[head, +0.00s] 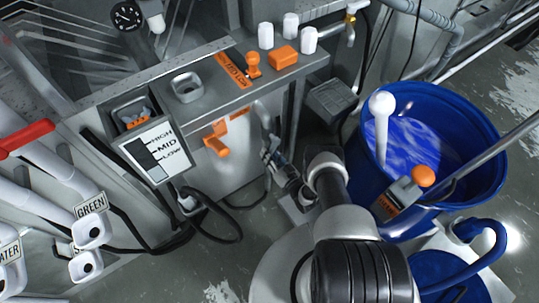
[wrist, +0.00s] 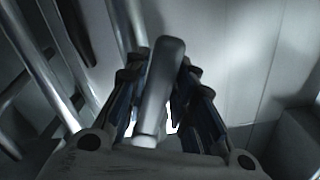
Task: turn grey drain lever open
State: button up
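The grey drain lever (head: 262,116) is a short rounded bar on the front of the steel machine, below its top ledge. In the wrist view the lever (wrist: 165,80) runs up the middle of the picture, between the dark fingers. My gripper (head: 269,153) is at the lower end of the lever. Its fingers (wrist: 160,72) lean inward and look shut on the lever, one on each side. The lever hides part of the fingertips, so the exact contact is not clear.
An orange handle (head: 216,139) sticks out of the machine front left of the lever. A blue tub (head: 488,172) with blue liquid stands to the right. A level panel (head: 158,150) and black hoses (head: 212,232) are to the left. Orange and white knobs line the ledge above.

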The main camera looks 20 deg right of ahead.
jog(key=o, duration=0.4)
jog(key=shift+f, duration=0.1)
jog(key=shift+c, duration=0.2)
jog(key=shift+s, duration=0.1)
jog(key=v, duration=0.7)
jog(key=shift+s, duration=0.2)
jog(key=shift+c, duration=0.2)
